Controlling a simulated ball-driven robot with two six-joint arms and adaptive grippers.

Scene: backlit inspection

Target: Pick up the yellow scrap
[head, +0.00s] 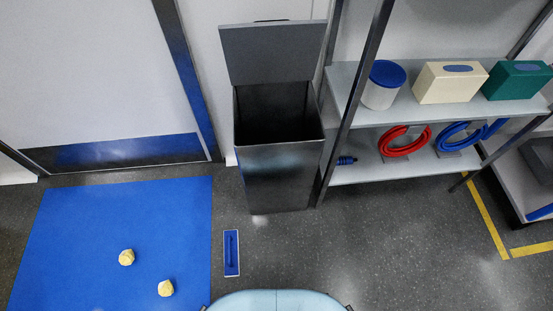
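Two pale yellow crumpled scraps lie on the blue mat at the lower left of the head view. One yellow scrap (126,257) is farther off and to the left. The other yellow scrap (166,288) is nearer and to the right, close to the bottom edge. They lie apart from each other, and nothing covers them. Neither of my grippers is in view.
The blue mat (75,225) lies before a door (85,75). A dark bin (278,175) stands with its lid raised. A blue floor plate (231,253) lies beside the mat. A shelf (345,90) with boxes and hoses stands right. Floor at lower right is clear.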

